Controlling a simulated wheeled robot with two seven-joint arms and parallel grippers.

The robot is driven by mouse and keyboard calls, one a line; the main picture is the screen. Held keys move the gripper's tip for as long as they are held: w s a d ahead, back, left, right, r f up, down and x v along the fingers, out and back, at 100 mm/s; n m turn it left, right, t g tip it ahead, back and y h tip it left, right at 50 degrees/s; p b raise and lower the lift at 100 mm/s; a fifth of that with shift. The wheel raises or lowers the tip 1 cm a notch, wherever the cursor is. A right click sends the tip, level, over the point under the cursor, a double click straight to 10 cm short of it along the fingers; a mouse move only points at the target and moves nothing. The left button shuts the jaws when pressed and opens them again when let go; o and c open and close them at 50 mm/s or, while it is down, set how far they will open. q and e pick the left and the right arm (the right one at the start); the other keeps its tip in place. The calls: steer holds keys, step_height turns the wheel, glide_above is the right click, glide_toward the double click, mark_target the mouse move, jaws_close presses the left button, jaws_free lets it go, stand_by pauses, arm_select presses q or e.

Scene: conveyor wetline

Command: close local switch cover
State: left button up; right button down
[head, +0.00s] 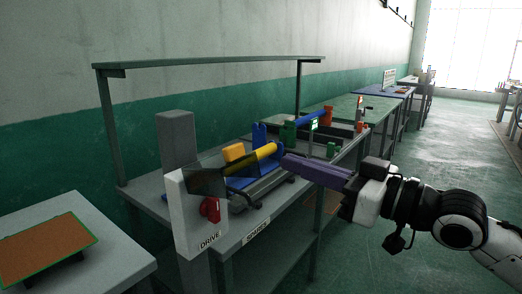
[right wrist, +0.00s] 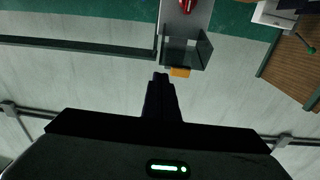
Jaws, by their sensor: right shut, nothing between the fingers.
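The local switch box is a white panel (head: 190,232) marked DRIVE, with a red switch (head: 210,209) on its face. Its cover (head: 206,178), a dark see-through shell, stands open, sticking out from the panel above the switch. In the right wrist view the cover (right wrist: 186,52) lies just beyond and to the right of my fingertips, with the panel (right wrist: 184,22) behind it. My right gripper (head: 285,161) has purple fingers, shut and empty, to the right of the cover and apart from it. It also shows in the right wrist view (right wrist: 160,78). My left gripper is out of view.
A grey bench (head: 268,228) with a conveyor, a yellow cylinder (head: 262,152) and blue parts stands behind the panel. A grey post (head: 177,140) rises beside it. A table with a brown board (head: 48,247) is at the left. Open floor (head: 440,155) lies at the right.

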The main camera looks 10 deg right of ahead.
step_height(320, 180, up, 4)
steer(key=s, duration=0.1)
steer(key=r+p+x, duration=0.1)
steer(key=p+x, duration=0.2)
steer(key=x, duration=0.7)
steer(key=shift+n, duration=0.3)
steer(key=shift+s+d+f, duration=0.15)
steer(key=shift+s+f, duration=0.05)
steer(key=shift+f, duration=0.5)
steer(key=shift+s+d+f, duration=0.15)
steer(key=shift+f, duration=0.6)
steer(key=shift+s+d+f, duration=0.2)
steer(key=shift+f, duration=0.5)
